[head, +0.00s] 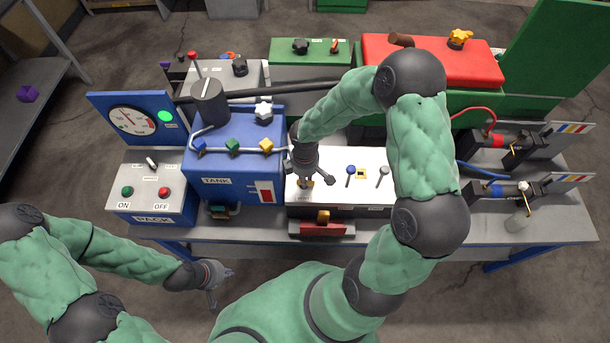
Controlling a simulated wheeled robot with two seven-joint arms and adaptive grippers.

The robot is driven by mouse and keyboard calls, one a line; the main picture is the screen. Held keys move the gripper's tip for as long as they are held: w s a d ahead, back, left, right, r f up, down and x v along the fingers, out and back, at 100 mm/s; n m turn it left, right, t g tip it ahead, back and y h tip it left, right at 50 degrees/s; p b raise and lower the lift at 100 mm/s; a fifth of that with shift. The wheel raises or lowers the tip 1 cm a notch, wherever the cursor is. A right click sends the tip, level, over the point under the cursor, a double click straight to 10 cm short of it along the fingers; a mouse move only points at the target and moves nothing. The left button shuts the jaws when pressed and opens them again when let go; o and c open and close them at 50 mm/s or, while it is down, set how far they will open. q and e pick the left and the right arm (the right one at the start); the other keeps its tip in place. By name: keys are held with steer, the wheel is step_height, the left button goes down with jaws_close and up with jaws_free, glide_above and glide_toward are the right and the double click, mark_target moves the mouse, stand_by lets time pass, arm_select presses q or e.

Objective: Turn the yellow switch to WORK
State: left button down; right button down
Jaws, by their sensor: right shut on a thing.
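The white-topped panel (335,189) stands in the middle of the bench. My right gripper (306,184) points down onto the left part of this panel and is shut on the yellow switch. Only a little yellow shows at its fingertips; most of the switch is hidden, so its setting and the WORK label cannot be read. My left gripper (222,285) is empty, with its fingers apart, in front of the bench at lower left.
A blue knob (350,170) and a grey knob (383,171) stand right of my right gripper. The blue tank box (224,184) with coloured valves is close on its left. The pack box (150,202) with ON and OFF buttons is further left.

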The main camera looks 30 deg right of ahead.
steer(key=shift+n, duration=0.6)
steer(key=c, duration=1.1)
jaws_free()
steer(key=shift+c, duration=0.2)
step_height(320, 180, up, 12)
